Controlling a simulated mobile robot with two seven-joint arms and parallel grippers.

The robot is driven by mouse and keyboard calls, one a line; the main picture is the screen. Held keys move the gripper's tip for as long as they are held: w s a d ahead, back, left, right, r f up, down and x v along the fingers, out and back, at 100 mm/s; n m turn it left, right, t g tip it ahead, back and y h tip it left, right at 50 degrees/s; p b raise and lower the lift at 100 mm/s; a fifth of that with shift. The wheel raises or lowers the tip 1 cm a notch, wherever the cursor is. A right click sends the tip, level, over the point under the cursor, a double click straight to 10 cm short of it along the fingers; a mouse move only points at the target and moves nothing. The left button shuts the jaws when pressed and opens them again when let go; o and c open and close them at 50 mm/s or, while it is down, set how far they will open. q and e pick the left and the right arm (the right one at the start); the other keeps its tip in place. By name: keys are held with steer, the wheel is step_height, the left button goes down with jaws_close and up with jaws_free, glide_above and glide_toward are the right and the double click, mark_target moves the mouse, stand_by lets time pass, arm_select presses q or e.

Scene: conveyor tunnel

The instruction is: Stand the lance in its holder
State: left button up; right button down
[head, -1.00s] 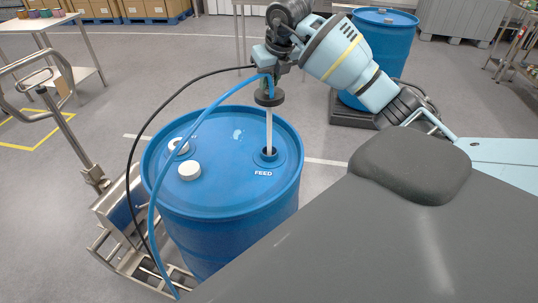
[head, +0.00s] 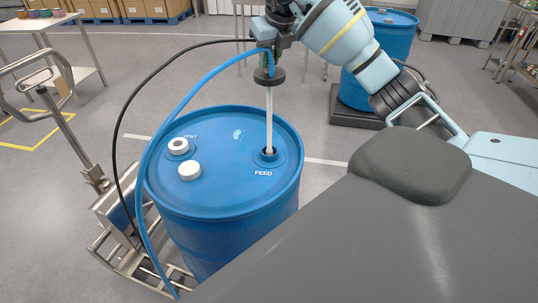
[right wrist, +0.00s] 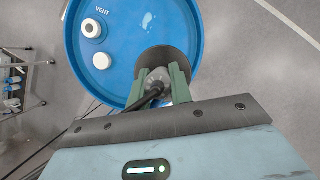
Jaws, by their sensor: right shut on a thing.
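The lance (head: 269,115) is a pale upright tube with a black disc at its top. Its lower end is inside the FEED opening (head: 266,155) of the blue drum (head: 215,215). My right gripper (head: 268,48) is shut on the lance head above the disc, well above the drum lid. In the right wrist view, the green fingers (right wrist: 161,84) close on the lance head, and the black disc (right wrist: 163,58) hides the tube below. A blue hose and a black cable run from the head down to the left. I cannot pick out the holder. My left gripper is not in view.
The VENT opening (head: 178,147) and a white cap (head: 189,170) are on the lid's left side. A steel trolley (head: 105,180) stands left of the drum. Another blue drum (head: 383,45) stands behind on a black base. A table (head: 50,30) is at back left.

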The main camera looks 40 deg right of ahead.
steer(key=shift+r, duration=0.1)
steer(key=shift+r, duration=3.75)
